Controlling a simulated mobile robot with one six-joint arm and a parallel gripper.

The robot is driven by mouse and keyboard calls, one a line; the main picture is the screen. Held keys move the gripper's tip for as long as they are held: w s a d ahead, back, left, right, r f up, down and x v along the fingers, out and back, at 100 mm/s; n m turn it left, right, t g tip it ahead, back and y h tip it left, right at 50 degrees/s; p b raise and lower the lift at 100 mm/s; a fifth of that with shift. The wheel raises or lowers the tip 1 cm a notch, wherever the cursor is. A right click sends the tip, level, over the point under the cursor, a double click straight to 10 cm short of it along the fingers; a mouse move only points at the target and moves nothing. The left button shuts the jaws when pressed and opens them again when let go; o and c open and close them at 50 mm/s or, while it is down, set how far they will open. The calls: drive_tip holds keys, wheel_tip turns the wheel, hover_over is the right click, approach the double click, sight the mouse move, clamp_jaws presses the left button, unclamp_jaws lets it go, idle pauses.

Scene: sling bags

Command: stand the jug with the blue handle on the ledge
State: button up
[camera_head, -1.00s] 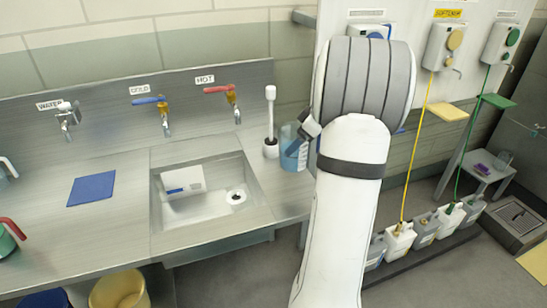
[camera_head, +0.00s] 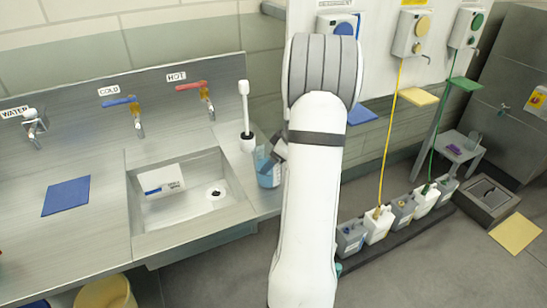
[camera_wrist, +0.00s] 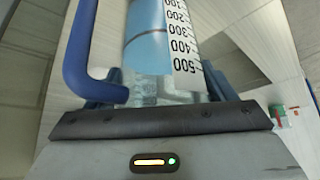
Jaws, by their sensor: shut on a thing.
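The jug (camera_head: 268,172) is clear with blue liquid in it. It looks upright in the head view, by the right end of the sink counter; whether its base touches the counter I cannot tell. In the wrist view the jug (camera_wrist: 150,45) fills the middle, with a white scale marked up to 500 and its blue handle (camera_wrist: 77,50) on the left. My gripper (camera_head: 275,152) is shut on the jug; its fingertips are mostly hidden. Three small ledges project from the wall panel: blue (camera_head: 362,115), yellow (camera_head: 418,97) and green (camera_head: 466,84). All three look empty.
A white brush (camera_head: 246,125) stands behind the jug. The sink (camera_head: 195,205) holds a white box (camera_head: 161,180). Several canisters (camera_head: 378,225) line the floor below the ledges, with yellow and green hoses hanging above. A small grey table (camera_head: 455,150) stands right.

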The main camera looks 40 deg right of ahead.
drive_tip(key=shift+f, duration=0.1)
drive_tip(key=o, duration=1.4)
